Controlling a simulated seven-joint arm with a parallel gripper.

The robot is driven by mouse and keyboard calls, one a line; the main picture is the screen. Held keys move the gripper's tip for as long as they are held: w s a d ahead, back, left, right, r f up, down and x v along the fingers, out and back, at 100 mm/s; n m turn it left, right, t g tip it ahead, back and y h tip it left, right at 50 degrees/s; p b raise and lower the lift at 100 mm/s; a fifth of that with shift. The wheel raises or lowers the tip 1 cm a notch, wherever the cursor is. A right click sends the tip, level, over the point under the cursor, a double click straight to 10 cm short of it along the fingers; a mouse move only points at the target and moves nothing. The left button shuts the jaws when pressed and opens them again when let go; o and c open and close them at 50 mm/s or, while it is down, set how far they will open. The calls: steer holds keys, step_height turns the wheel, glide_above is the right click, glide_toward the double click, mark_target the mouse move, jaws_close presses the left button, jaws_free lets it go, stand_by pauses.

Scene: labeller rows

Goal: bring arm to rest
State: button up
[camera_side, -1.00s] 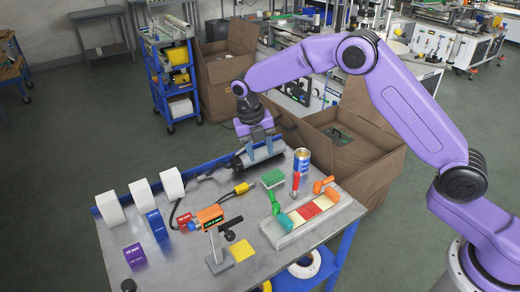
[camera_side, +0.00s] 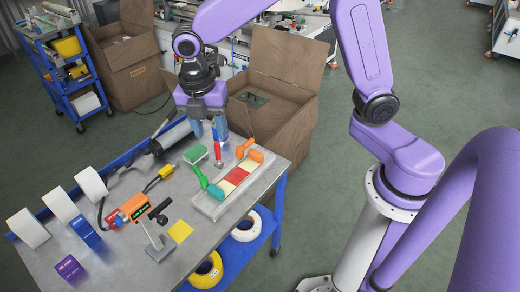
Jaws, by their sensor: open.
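My gripper (camera_side: 209,127) points down over the back right part of the metal workbench (camera_side: 118,232). Its two grey-blue fingers are apart, and I see nothing held between them. A red marker-like stick (camera_side: 217,150) stands just below and in front of the fingers. The blue and gold can seen earlier beside this stick is mostly or wholly hidden by the gripper. A dark cylinder (camera_side: 172,136) lies at the bench's back edge, left of the gripper. My purple arm arches from its base at the right across the upper picture.
A tray (camera_side: 209,206) with coloured tiles and green and orange handles lies at the right. A green block (camera_side: 195,153), an orange device (camera_side: 136,206) and several white and coloured boxes occupy the bench. An open brown box (camera_side: 285,70) stands behind it.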

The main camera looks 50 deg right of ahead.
steer(key=s+d+m, duration=0.5)
steer(key=s, duration=0.6)
steer(key=s+d+r+m+y, duration=0.1)
steer(key=s+d+m, duration=0.5)
steer(key=s, duration=0.6)
steer(key=shift+d+y, duration=0.15)
steer(key=shift+y, duration=0.15)
